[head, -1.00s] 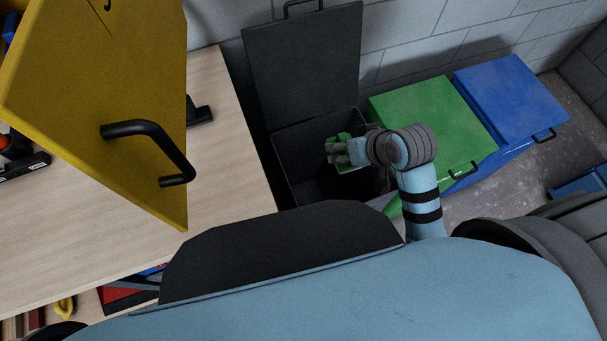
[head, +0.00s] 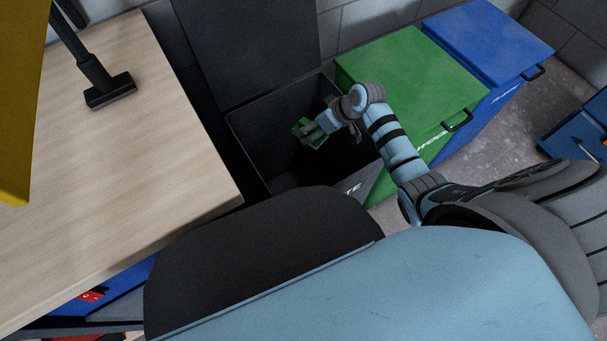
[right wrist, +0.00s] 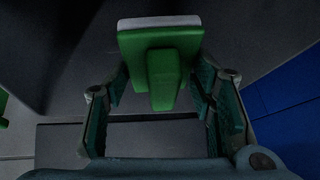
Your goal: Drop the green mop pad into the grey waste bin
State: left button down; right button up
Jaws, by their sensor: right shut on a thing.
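The green mop pad (head: 305,131) is held inside the outline of the open grey waste bin (head: 254,130). My right gripper (head: 315,133) is shut on it. In the right wrist view the pad (right wrist: 160,42) has a pale edge and a green block-like grip, which sits between the fingers (right wrist: 160,90). The bin's lid (head: 245,50) stands raised at the back. The bin's floor is too dark to make out, and my body hides part of its front. My left gripper is not in view.
A closed green bin (head: 410,70) and a closed blue bin (head: 490,40) stand to the right. A wooden worktop (head: 120,160) lies left of the grey bin, with a black tool head (head: 108,92) on it. A yellow panel (head: 22,110) is at the far left.

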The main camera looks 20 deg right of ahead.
jog(key=shift+f, duration=0.45)
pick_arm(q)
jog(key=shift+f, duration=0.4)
pick_arm(e)
jog(key=shift+r, duration=0.15)
jog(key=o, duration=1.3)
jog(key=shift+s+d+r, duration=0.1)
jog(key=shift+r, duration=0.1)
jog(key=v, duration=1.1)
jog(key=shift+s+d+r, duration=0.1)
jog(key=shift+d+r, duration=0.05)
jog(key=shift+r, duration=0.1)
jog(key=shift+f, duration=0.1)
